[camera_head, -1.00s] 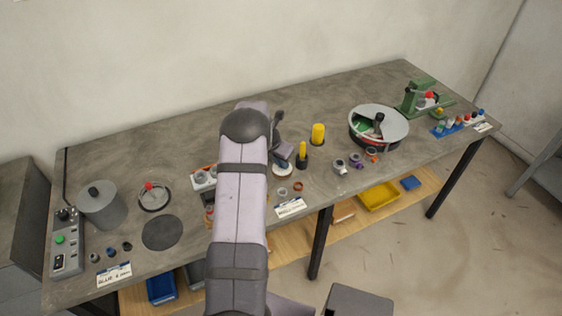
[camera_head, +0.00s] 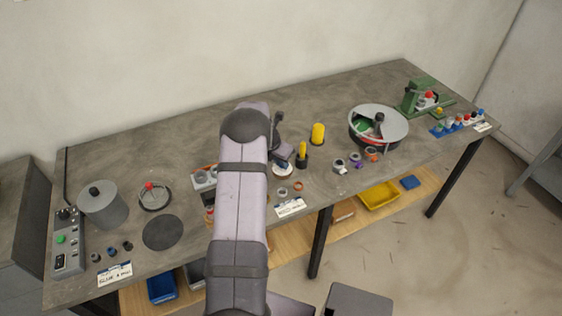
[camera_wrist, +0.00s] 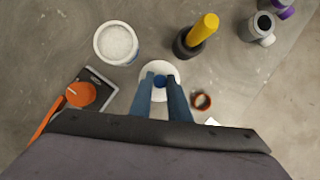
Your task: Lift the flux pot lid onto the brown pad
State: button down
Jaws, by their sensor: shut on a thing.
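The flux pot lid is a white disc (camera_wrist: 149,97) with a blue knob (camera_wrist: 160,81) in the wrist view. My gripper (camera_wrist: 161,84) is shut on the knob, with its two blue-grey fingers on either side. The lid's white rim also shows in the head view (camera_head: 283,172), below the gripper (camera_head: 283,160). I cannot tell whether the lid touches the surface below. The flux pot (camera_wrist: 116,42) stands uncovered at the upper left of the wrist view, with white grainy contents. I cannot make out a brown pad; the lid and my fingers hide what lies beneath.
A yellow-handled tool stands in a dark holder (camera_wrist: 187,43) close beside the lid. A copper-brown ring (camera_wrist: 201,101) lies just right of my fingers. An orange round thing (camera_wrist: 80,95) on a dark tray is at left. Grey cups (camera_wrist: 262,24) stand at upper right.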

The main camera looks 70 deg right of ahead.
jog(key=shift+f, duration=0.4)
jog(key=c, duration=1.5)
grip_release()
jog(key=shift+c, duration=0.2)
jog(key=shift+o, duration=0.5)
jog(key=shift+r, duration=0.1)
jog(key=shift+r+p, duration=0.65)
jog(key=shift+p, duration=0.1)
jog(key=shift+r+p, duration=3.2)
jog(key=shift+r, duration=0.35)
